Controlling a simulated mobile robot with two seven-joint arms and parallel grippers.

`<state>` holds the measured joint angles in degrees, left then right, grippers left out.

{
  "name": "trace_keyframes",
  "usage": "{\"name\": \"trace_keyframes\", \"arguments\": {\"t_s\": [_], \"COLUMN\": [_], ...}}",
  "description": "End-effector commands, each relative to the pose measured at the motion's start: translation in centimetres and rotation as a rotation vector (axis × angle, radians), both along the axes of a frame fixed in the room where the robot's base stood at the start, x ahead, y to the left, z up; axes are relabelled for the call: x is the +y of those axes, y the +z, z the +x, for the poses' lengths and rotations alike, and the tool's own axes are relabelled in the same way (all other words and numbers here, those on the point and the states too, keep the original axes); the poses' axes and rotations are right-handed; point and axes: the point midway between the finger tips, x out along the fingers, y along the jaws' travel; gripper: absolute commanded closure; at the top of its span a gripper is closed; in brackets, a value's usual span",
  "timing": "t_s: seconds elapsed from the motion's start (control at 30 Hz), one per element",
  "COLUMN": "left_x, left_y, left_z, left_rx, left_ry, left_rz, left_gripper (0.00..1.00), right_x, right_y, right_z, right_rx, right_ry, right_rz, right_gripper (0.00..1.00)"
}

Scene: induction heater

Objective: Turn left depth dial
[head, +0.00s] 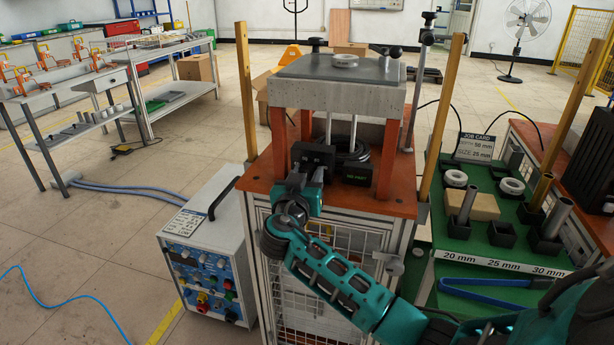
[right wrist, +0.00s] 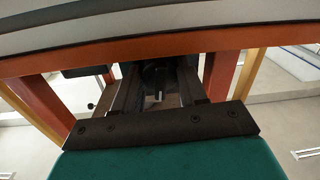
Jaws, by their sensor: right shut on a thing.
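The induction heater stand has a grey slab top (head: 345,68) on orange legs (head: 388,155). Under the slab sit dark boxes, a left one (head: 308,153) and a right one (head: 357,172) with small green lettering. My right gripper (head: 313,168) reaches under the slab at the left box. In the right wrist view its two dark fingers (right wrist: 158,85) are closed around a small dark round part (right wrist: 156,70), which appears to be the left depth dial. The dial's face and marks are hidden by the gripper in the head view. My left gripper is not in view.
Wooden posts (head: 246,90) stand beside the heater. A control unit with knobs (head: 203,260) is on the floor at left. A green table (head: 470,245) at right holds rings, cylinders, a job card (head: 474,147) and blue tongs (head: 490,295). The slab edge is close above my gripper.

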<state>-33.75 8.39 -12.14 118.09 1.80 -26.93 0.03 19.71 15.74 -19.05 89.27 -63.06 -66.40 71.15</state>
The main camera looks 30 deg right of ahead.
Motion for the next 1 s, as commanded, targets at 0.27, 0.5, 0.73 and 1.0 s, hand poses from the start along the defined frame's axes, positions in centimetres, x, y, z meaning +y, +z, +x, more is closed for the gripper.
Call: {"name": "trace_keyframes", "arguments": {"t_s": [0.27,0.5,0.73,1.0], "left_x": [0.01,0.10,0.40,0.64], "left_y": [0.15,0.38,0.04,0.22], "left_z": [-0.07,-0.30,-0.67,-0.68], "left_rx": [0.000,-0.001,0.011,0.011], "left_ry": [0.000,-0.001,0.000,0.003], "left_rz": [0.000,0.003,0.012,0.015], "left_gripper": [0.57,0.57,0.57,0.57], "right_x": [0.01,0.04,0.07,0.10], "right_y": [0.00,0.05,0.11,0.09], "right_z": [0.01,0.06,0.13,0.17], "right_rx": [0.076,0.203,0.314,0.389], "right_ry": [0.000,-0.001,0.000,0.000], "right_rz": [-0.062,-0.172,-0.268,-0.334], "right_gripper": [0.89,0.89,0.89,0.89]}}
